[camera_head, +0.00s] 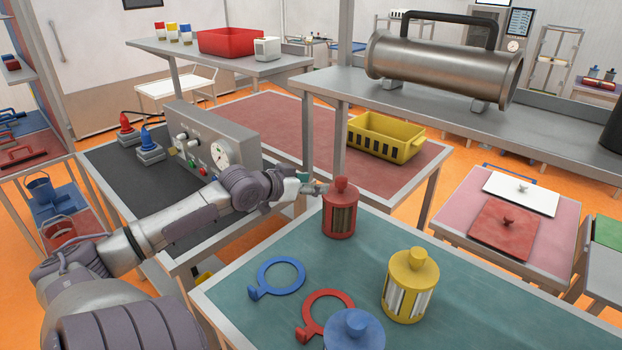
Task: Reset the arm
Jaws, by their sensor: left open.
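My left arm reaches in from the lower left across the grey bench. My left gripper (314,187) is open, just left of the upper part of a red canister (340,212). Whether its fingertips touch the canister I cannot tell. The red canister stands upright at the back of the teal table (240,293). A yellow canister (410,287) stands to its front right, and a blue canister (354,328) is cut off by the bottom edge. My right gripper is not in view.
A blue ring with a hook (278,276) and a red one (325,315) lie on the teal table. Behind are a control box (215,145), a yellow crate (385,137) and a shelf with a large metal cylinder (440,68). The table's right part is clear.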

